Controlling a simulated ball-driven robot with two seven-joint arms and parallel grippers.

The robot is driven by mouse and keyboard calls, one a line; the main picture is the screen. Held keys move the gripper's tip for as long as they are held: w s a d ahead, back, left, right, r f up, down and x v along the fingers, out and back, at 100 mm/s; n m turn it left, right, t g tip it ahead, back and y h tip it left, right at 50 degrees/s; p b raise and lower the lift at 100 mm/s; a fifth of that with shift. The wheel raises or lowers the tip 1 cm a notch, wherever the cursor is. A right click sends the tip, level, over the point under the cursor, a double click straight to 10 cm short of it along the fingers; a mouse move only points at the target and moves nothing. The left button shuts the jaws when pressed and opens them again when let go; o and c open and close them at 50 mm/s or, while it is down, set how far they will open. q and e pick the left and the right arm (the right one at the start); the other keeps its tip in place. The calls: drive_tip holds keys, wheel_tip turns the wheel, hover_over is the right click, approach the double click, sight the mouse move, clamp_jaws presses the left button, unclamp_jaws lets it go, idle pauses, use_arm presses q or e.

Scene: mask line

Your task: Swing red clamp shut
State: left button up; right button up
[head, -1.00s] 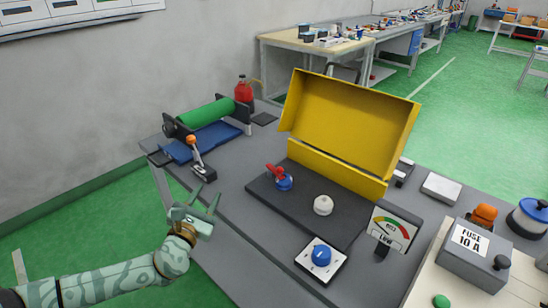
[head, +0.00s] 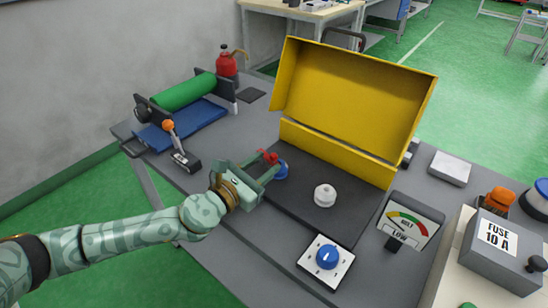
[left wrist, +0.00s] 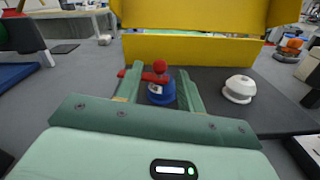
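The red clamp (head: 270,158) is a small red lever with a knob, set on a blue round base (head: 282,170) on the dark mat under the yellow hood. My left gripper (head: 265,165) has reached it, with its two fingers apart. In the left wrist view, the red clamp (left wrist: 155,75) and its blue base (left wrist: 161,94) show between the fingertips. The lever's arm points left, close to the left finger; I cannot tell whether they touch. My right gripper is not in view.
The yellow hood (head: 355,90) stands open behind the clamp. A white knob (head: 325,196) sits on the mat (head: 303,207) to the right. A blue dial (head: 327,257) is nearer the front. A lever with an orange ball (head: 168,125) and a green roller (head: 187,92) are at the left.

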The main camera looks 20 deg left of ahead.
sight(273, 160)
use_arm(q)
drive_tip(key=x, duration=0.4)
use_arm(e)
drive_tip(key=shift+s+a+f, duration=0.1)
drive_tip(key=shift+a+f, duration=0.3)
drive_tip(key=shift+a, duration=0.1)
use_arm(q)
clamp_jaws()
drive_tip(key=y+p, duration=0.1)
drive_tip(key=r+n+y+p, duration=0.1)
drive_tip(key=shift+w+d+n+t+p, duration=0.25)
drive_tip(key=shift+w+n+t+p, duration=0.05)
drive_tip(key=shift+t+p, duration=0.1)
drive_tip(key=shift+w+f+n+y+p, duration=0.1)
drive_tip(key=shift+w+n+y+p, duration=0.2)
drive_tip(key=shift+y, duration=0.4)
drive_tip(key=shift+f+n+y, duration=0.3)
drive_tip(key=shift+y, duration=0.1)
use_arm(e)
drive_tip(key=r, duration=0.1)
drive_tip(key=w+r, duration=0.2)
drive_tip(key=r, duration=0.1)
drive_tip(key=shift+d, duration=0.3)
use_arm(q)
drive_tip(key=shift+f, duration=0.1)
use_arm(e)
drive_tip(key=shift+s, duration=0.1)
